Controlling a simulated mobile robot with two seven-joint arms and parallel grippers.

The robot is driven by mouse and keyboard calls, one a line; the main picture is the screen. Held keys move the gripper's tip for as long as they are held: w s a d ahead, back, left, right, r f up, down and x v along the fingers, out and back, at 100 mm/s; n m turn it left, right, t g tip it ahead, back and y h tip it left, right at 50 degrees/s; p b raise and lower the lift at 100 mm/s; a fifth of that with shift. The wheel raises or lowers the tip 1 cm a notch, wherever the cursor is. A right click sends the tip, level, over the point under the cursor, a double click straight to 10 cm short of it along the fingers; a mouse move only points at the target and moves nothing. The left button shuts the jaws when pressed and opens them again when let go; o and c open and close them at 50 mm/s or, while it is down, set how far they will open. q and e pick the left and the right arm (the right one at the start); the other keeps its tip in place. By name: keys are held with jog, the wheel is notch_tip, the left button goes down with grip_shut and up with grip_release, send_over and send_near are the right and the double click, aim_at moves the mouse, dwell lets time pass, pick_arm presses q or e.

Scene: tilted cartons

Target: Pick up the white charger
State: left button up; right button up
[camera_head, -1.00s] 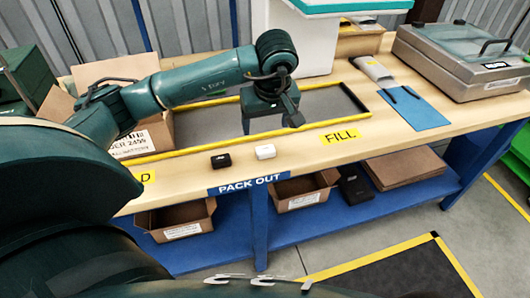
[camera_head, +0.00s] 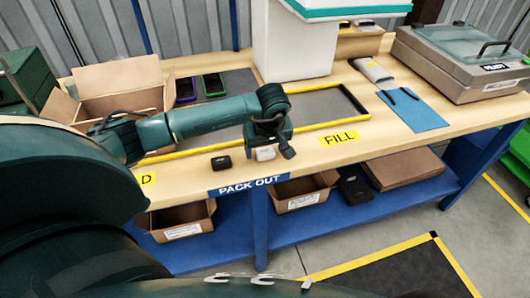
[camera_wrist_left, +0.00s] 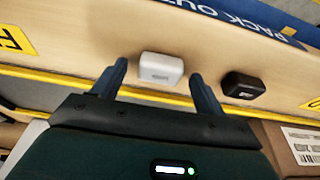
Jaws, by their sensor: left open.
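The white charger (camera_head: 265,153) lies on the wooden table near its front edge, just above the PACK OUT label. My left gripper (camera_head: 267,150) is right over it, and its fingers partly hide the charger in the head view. In the left wrist view the white charger (camera_wrist_left: 161,68) shows between the tips of my open left gripper (camera_wrist_left: 157,72), with a gap to each finger. Whether the fingertips are down at its height is hard to tell. My right gripper is not in view.
A black charger (camera_head: 221,162) lies just left of the white one; it also shows in the left wrist view (camera_wrist_left: 244,85). An open carton (camera_head: 120,88) stands left, a white bin (camera_head: 292,45) at the back.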

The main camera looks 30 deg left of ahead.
pick_arm(q)
jog(key=shift+c, duration=0.4)
jog(key=c, duration=1)
